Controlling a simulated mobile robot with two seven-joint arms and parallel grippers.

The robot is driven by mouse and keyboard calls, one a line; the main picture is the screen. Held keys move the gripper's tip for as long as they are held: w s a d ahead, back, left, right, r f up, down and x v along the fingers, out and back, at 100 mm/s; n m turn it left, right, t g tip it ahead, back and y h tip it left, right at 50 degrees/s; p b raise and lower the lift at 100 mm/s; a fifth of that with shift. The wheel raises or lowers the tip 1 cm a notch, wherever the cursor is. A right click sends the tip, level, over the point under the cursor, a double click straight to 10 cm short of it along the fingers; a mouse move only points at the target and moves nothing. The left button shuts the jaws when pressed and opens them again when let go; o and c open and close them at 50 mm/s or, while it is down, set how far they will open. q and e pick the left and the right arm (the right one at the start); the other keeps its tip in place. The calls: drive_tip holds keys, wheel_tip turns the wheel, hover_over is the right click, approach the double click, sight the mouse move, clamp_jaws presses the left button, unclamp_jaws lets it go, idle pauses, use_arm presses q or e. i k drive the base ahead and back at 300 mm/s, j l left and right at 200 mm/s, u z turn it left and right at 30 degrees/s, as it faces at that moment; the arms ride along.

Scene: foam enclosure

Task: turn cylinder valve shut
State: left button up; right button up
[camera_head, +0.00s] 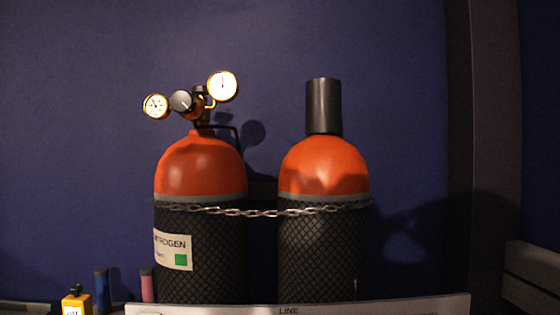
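Two gas cylinders with orange shoulders and dark mesh-covered bodies stand upright side by side in the head view. The left cylinder (199,167) has a label (172,250) reading "NITROGEN" with a green square. On its top sits a brass regulator with two round gauges (222,86) and a grey knob (181,101). The cylinder's valve at the neck (200,128) is partly hidden behind the regulator, and its state cannot be told. The right cylinder (324,167) carries a dark cylindrical cap (323,106). Neither of my grippers shows.
A chain (262,212) runs across the front of both cylinders. A pale panel marked "LINE" (400,306) crosses the bottom. A yellow container (76,302), a blue item (102,290) and a pink item (147,284) stand at lower left. A grey ledge (532,280) is at right.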

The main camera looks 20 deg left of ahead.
sight(201, 90)
drive_tip(key=u, duration=1)
